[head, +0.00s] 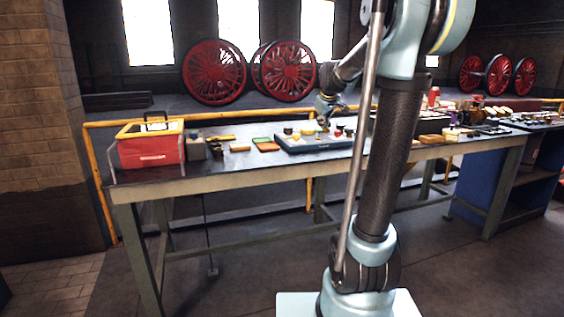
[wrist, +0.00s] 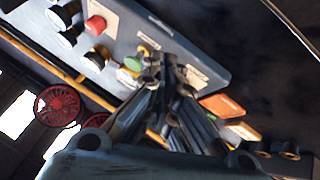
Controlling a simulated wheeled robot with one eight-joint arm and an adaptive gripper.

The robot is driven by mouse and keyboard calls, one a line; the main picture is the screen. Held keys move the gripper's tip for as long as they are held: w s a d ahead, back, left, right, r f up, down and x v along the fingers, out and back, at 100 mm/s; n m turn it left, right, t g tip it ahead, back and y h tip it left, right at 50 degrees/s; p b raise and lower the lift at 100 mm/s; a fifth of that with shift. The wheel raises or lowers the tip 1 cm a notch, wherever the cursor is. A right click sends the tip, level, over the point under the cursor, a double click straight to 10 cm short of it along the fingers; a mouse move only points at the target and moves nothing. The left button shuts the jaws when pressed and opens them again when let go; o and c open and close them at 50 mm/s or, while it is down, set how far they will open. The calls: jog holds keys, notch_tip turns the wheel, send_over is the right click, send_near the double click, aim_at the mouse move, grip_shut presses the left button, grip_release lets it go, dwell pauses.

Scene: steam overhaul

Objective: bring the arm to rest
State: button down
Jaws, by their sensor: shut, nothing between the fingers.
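My gripper (wrist: 168,70) shows in the wrist view with its fingers together and nothing between them. In the head view my gripper (head: 325,122) hangs at the end of my bent arm, over or just behind a grey panel (head: 318,147) on the workbench. The panel also shows in the wrist view (wrist: 185,45), carrying red, green, yellow and black round parts. The fingertips overlap the panel's edge in that view. I cannot tell whether they touch it.
The long workbench (head: 230,183) carries a red toolbox (head: 150,150) at its left end. More parts crowd the bench's right side. A yellow rail (head: 250,114) and red spoked wheels (head: 214,72) stand behind.

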jog(key=s+f+m+g, duration=0.1)
jog(key=s+f+m, duration=0.1)
jog(key=s+f, duration=0.6)
jog(key=s+f+m+g, duration=0.2)
jog(key=s+f, duration=0.6)
jog(key=s, duration=1.2)
jog(key=s+f+m+g, duration=0.2)
jog(key=s+f, duration=0.6)
jog(key=s, duration=0.6)
jog(key=shift+s+d+f+m, duration=0.15)
jog(key=shift+s+d+m, duration=0.2)
jog(key=shift+m, duration=0.05)
